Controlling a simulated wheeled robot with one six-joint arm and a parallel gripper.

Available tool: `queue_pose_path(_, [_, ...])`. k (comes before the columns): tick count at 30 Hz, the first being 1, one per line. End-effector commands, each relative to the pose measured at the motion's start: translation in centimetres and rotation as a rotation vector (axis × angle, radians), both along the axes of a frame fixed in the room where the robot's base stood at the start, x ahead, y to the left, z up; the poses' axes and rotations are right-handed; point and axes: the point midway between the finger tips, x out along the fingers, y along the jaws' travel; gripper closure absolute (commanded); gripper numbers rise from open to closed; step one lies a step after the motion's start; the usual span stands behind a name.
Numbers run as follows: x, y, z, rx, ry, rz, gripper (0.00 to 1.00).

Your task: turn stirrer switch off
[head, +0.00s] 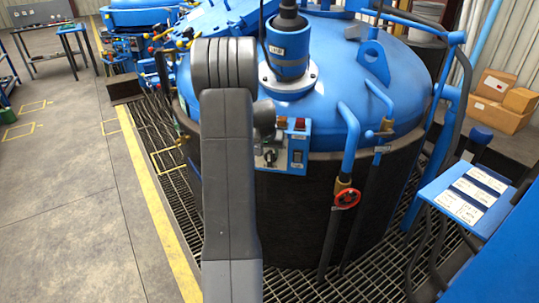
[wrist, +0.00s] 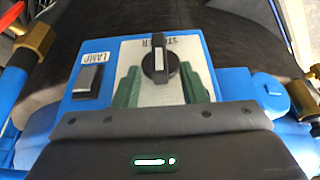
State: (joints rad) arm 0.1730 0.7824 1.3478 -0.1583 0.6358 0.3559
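The stirrer switch (wrist: 160,62) is a black rotary knob on a silver plate, with the label STIRRER upside down beside it. Its white mark points to the top of the wrist view. In the head view the knob (head: 270,156) sits on the blue control box (head: 297,169) on the furnace's side. My gripper (wrist: 161,83) shows in the wrist view as two green fingers, apart, one on each side of the knob's lower end. Gaps show between fingers and knob. Whether the tips reach the knob's depth is unclear.
A black LAMP rocker switch (wrist: 89,80) is close to the left finger in the wrist view. Blue pipes and a red valve wheel (head: 347,198) are right of the box. A blue stand with paper labels (head: 469,198) is farther right. Open floor (head: 60,200) lies left.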

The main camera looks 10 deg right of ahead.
Motion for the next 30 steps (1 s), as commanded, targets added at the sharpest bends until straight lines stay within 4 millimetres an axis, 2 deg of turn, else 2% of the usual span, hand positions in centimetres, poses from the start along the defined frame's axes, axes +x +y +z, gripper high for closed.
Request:
queue_pose_path(3, [0.5,-0.3,-1.5,0.0,0.002,0.0,0.62])
queue_pose_path(7, [0.9,-0.4,-2.5,0.0,0.0,0.0,0.62])
queue_pose_path(18, [1.1,-0.5,-3.0,0.0,-0.001,0.0,0.62])
queue_pose_path(20, [1.1,-0.5,-3.0,0.0,-0.001,0.0,0.7])
queue_pose_path(24, [1.1,-0.5,-3.0,0.0,0.0,0.0,0.97])
queue_pose_path(25, [1.1,-0.5,-3.0,0.0,0.0,0.0,1.0])
queue_pose_path(30, [1.1,-0.5,-3.0,-0.002,0.001,0.0,1.0])
